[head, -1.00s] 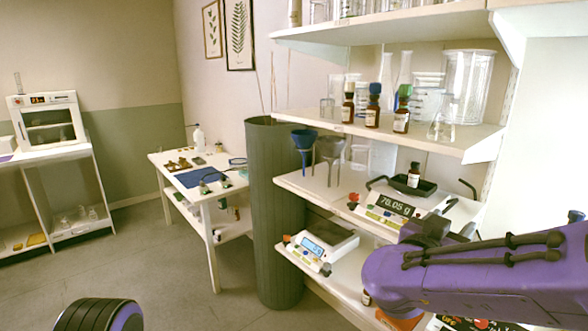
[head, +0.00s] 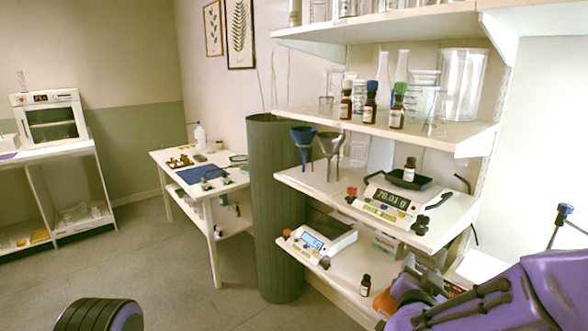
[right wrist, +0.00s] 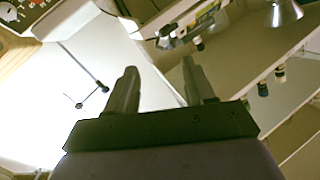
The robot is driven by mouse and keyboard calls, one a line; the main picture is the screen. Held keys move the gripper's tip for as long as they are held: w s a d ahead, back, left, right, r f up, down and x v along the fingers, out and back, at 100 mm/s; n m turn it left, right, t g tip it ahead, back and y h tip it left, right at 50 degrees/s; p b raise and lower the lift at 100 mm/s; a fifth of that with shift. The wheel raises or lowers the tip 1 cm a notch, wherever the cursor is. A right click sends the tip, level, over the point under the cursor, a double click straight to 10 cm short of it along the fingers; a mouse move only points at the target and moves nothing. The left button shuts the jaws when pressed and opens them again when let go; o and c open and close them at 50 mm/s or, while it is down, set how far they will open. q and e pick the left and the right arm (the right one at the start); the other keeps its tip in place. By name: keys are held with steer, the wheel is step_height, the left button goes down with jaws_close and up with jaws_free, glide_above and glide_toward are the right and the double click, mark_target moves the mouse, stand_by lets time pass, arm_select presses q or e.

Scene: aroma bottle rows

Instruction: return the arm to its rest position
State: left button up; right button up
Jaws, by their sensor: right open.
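My right arm (head: 525,300) is purple and comes in from the lower right of the head view, low in front of the shelf unit. Its gripper (head: 425,277) is dark and partly hidden behind the arm. In the right wrist view the two fingers of the right gripper (right wrist: 160,70) stand apart with nothing between them. A rounded black and purple part of my left arm (head: 98,314) shows at the lower left of the head view. My left gripper is out of view.
A brown bottle (head: 365,285) stands on the lower shelf, left of my right gripper. Another bottle (head: 409,169) stands on the scale (head: 390,203) on the shelf above. Three capped bottles (head: 371,103) stand higher up. The floor (head: 150,265) at left is clear.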

steer(key=s+f+n+g+y, duration=0.15)
steer(key=s+f, duration=0.25)
steer(key=f, duration=0.5)
steer(key=s+d+f+g+y, duration=0.15)
steer(key=s+f, duration=0.25)
steer(key=f, duration=0.4)
steer(key=s+f+g+y, duration=0.1)
steer(key=s+f+g, duration=0.3)
steer(key=f, duration=0.5)
steer(key=s+f+g, duration=0.1)
steer(key=s+f, duration=0.3)
steer(key=s, duration=0.3)
steer(key=s+d+f+n+g, duration=0.1)
steer(key=s+f+g, duration=0.1)
steer(key=s+f, duration=0.2)
steer(key=s+d+f+g, duration=0.1)
steer(key=s+f, duration=0.3)
steer(key=s, duration=0.6)
steer(key=shift+s+f+n+g, duration=0.25)
steer(key=shift+f+n+g, duration=0.05)
steer(key=shift+f+n, duration=0.05)
steer(key=shift+d, duration=0.1)
